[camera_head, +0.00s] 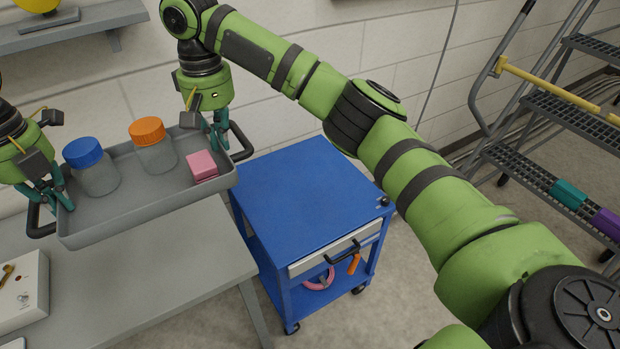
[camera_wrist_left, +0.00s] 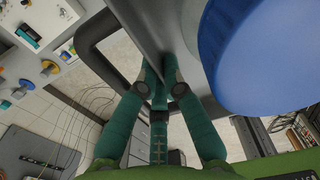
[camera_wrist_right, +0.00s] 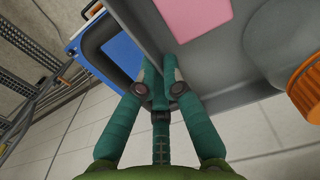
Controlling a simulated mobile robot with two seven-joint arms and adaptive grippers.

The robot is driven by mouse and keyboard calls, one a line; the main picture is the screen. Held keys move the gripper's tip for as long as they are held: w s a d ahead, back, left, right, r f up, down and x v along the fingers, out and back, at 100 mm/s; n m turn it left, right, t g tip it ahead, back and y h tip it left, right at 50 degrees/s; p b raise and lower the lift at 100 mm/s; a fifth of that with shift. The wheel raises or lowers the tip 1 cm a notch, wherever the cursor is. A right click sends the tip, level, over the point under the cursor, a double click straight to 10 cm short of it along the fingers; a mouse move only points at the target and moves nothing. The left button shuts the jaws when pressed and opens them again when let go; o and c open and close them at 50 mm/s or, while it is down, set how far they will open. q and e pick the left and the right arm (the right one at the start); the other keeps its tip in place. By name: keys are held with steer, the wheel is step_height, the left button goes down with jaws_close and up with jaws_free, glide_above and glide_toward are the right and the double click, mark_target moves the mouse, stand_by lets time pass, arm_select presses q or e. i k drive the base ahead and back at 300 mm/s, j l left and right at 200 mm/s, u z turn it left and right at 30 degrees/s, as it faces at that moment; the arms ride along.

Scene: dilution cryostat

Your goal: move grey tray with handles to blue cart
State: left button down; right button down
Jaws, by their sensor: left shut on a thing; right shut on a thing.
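The grey tray with handles (camera_head: 150,207) is held up between my two grippers, above the table at the left and close to the blue cart. It carries a jar with a blue lid (camera_head: 95,172), a jar with an orange lid (camera_head: 152,148) and a pink block (camera_head: 201,165). My left gripper (camera_head: 62,200) is shut on the tray's left end; the left wrist view shows its fingers (camera_wrist_left: 158,80) at the tray wall. My right gripper (camera_head: 218,142) is shut on the tray's right end, also seen in the right wrist view (camera_wrist_right: 160,80). The blue cart (camera_head: 305,190) stands right of the tray, its top clear.
The grey table (camera_head: 180,255) lies below the tray, with a white control box (camera_head: 20,290) at its left. A stepped ladder (camera_head: 545,105) with teal and purple items stands at the right. The cart's lower shelf holds a pink ring (camera_head: 319,281). A wall shelf (camera_head: 75,30) is at upper left.

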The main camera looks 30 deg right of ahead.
mark_target(307, 191)
steer(key=i+l, duration=0.1)
steer(key=l, duration=0.35)
steer(key=i+l, duration=0.15)
steer(key=l, duration=0.25)
steer(key=i+l, duration=0.1)
steer(key=l, duration=0.35)
steer(key=i+l, duration=0.1)
steer(key=l, duration=0.3)
steer(key=i+l, duration=0.1)
steer(key=l, duration=0.35)
